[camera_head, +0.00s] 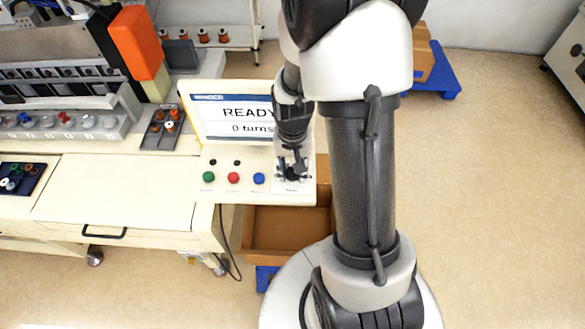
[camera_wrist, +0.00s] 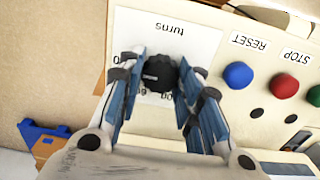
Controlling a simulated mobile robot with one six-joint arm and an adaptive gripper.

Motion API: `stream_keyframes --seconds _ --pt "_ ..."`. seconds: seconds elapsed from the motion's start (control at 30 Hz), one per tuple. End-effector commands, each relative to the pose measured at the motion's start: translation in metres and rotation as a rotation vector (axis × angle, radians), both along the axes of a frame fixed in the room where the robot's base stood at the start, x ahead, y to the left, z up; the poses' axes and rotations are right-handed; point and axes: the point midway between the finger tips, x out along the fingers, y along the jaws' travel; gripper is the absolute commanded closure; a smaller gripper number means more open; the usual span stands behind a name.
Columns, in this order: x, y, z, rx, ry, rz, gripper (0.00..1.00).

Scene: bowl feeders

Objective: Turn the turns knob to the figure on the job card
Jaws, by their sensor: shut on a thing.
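The turns knob (camera_wrist: 157,72) is black and round. It sits on a white plate (camera_wrist: 200,42) labelled "turns", whose scale is partly covered by my fingers. My gripper (camera_wrist: 156,80) has one finger on each side of the knob and is shut on it. In the head view my gripper (camera_head: 292,171) points down at the right end of the control panel, hiding most of the knob. The display (camera_head: 236,116) reads "READY" and "0 turns"; my arm covers its right side. I cannot make out a job card.
Green (camera_head: 208,177), red (camera_head: 233,178) and blue (camera_head: 259,179) buttons lie left of the knob. In the wrist view the blue RESET button (camera_wrist: 238,75) is close to my right finger. A cardboard box (camera_head: 285,228) stands below the panel.

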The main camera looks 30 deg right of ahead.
Motion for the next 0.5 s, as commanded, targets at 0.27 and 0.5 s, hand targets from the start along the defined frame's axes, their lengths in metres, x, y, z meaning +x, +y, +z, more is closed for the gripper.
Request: stream_keyframes --seconds 0.27,0.5 --pt "0.0000 0.0000 0.0002 0.000 0.000 -0.002 0.92" --pt "0.0001 -0.0001 0.0002 0.000 0.000 -0.001 0.54"
